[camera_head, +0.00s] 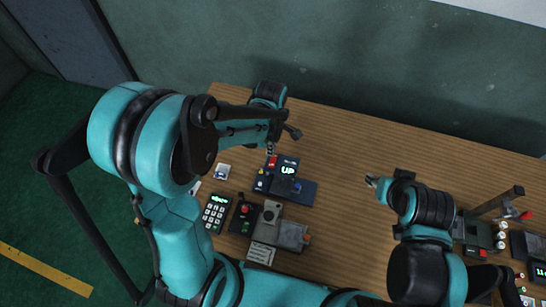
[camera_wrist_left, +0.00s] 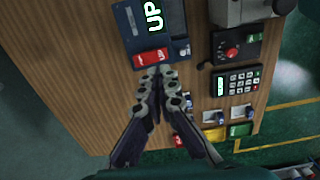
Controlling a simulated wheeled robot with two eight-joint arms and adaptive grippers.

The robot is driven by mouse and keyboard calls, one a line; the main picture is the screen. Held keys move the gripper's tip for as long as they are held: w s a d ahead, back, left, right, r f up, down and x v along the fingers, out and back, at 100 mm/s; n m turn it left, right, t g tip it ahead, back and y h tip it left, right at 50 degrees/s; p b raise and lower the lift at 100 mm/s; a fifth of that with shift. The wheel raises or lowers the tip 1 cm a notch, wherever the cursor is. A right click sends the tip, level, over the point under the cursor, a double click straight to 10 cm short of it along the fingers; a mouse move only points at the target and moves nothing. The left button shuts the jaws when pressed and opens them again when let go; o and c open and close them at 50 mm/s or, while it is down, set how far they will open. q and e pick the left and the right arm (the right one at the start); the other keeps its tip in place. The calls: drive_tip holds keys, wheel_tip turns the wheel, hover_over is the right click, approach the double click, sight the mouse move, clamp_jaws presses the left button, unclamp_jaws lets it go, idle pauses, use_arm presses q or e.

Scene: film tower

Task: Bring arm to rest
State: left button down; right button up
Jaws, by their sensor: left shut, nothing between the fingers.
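My left arm reaches over the wooden table in from the left, and its left gripper (camera_head: 271,149) points down at the dark blue panel with the lit "UP" display (camera_head: 287,170). In the left wrist view, the left gripper (camera_wrist_left: 158,77) is shut and empty, its fingertips close to the red rocker switch (camera_wrist_left: 150,57) on that panel. Whether they touch it cannot be told. The red switch also shows in the head view (camera_head: 272,161). My right gripper (camera_head: 371,181) hangs over the table at the right, pointing left; its fingers are too small to read.
A keypad (camera_head: 215,213), a box with a red knob (camera_head: 243,212) and a grey device (camera_head: 290,235) stand near the panel. More devices (camera_head: 478,237) stand at the table's right. The wooden table (camera_head: 345,150) is clear between the arms and along the back.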

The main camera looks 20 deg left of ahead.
idle(0.5)
use_arm(q)
drive_tip(key=s+a+r+m+t+b, duration=0.2)
drive_tip(key=s+m, duration=0.3)
drive_tip(key=m, duration=0.3)
drive_tip(key=s+a+r+m+t+b, duration=0.2)
drive_tip(key=s+r+m+t+b, duration=0.2)
drive_tip(key=m, duration=0.5)
drive_tip(key=shift+s+a+m+t+b, duration=0.35)
drive_tip(key=shift+s+t+b, duration=0.3)
drive_tip(key=shift+b, duration=0.15)
use_arm(e)
wheel_tip(320, 180, down, 8)
drive_tip(key=shift+r, duration=0.25)
drive_tip(key=shift+c, duration=0.7)
